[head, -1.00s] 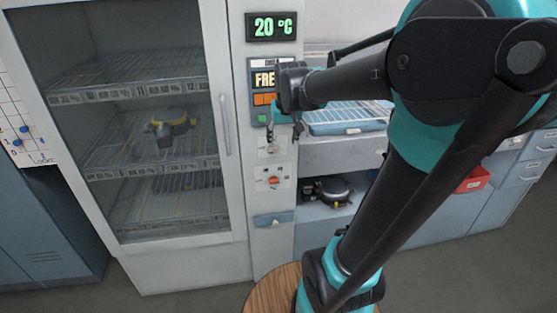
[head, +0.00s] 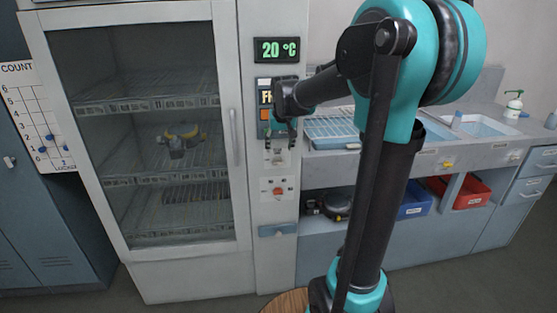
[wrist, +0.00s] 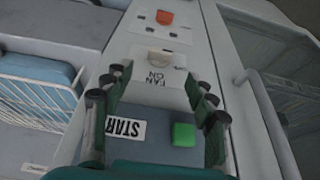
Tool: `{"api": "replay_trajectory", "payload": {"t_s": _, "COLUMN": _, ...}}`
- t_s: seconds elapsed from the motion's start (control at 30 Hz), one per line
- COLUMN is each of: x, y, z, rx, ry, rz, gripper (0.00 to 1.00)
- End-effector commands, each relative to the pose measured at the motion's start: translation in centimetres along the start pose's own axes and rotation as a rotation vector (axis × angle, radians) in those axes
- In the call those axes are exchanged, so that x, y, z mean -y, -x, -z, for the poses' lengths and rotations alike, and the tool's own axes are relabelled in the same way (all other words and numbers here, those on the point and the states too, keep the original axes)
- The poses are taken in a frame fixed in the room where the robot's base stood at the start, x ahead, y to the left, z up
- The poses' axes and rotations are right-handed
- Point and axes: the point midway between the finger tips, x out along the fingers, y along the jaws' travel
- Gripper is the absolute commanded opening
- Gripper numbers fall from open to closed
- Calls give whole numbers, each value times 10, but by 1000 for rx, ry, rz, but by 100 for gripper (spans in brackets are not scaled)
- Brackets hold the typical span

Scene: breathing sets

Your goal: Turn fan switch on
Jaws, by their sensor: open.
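The fan switch (wrist: 158,57) is a pale knob on a light plate lettered "FAN ON" in the wrist view. In the head view its plate (head: 279,158) is on the narrow white control column, partly behind my gripper. My gripper (head: 280,146) is open and empty in front of the column, close to the switch. In the wrist view my gripper (wrist: 155,82) has its two fingers spread, and the switch shows between and beyond the fingertips. I see no clear contact with it. How the switch is set is not clear.
An orange-red knob (head: 278,191) sits below the switch. A green button (wrist: 184,134) and a "START" label (wrist: 125,131) lie between my fingers in the wrist view. A glass-door cabinet (head: 238,200) is left; a sink counter (head: 480,155) is right.

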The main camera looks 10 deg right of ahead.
Motion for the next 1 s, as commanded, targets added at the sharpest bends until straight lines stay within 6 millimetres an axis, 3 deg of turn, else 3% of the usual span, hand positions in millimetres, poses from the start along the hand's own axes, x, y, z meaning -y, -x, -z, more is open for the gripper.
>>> {"api": "replay_trajectory", "payload": {"t_s": 0.2, "x": 0, "y": -43, "z": 0, "rx": 0, "ry": 0, "rz": 0, "gripper": 57}}
{"api": "replay_trajectory", "payload": {"t_s": 0.4, "x": 0, "y": -68, "z": 0, "rx": 0, "ry": 0, "rz": 0, "gripper": 57}}
{"api": "replay_trajectory", "payload": {"t_s": 0.87, "x": 0, "y": -79, "z": 0, "rx": 0, "ry": 0, "rz": 0, "gripper": 57}}
{"api": "replay_trajectory", "payload": {"t_s": 1.0, "x": 0, "y": -78, "z": 0, "rx": 0, "ry": 0, "rz": 0, "gripper": 40}}
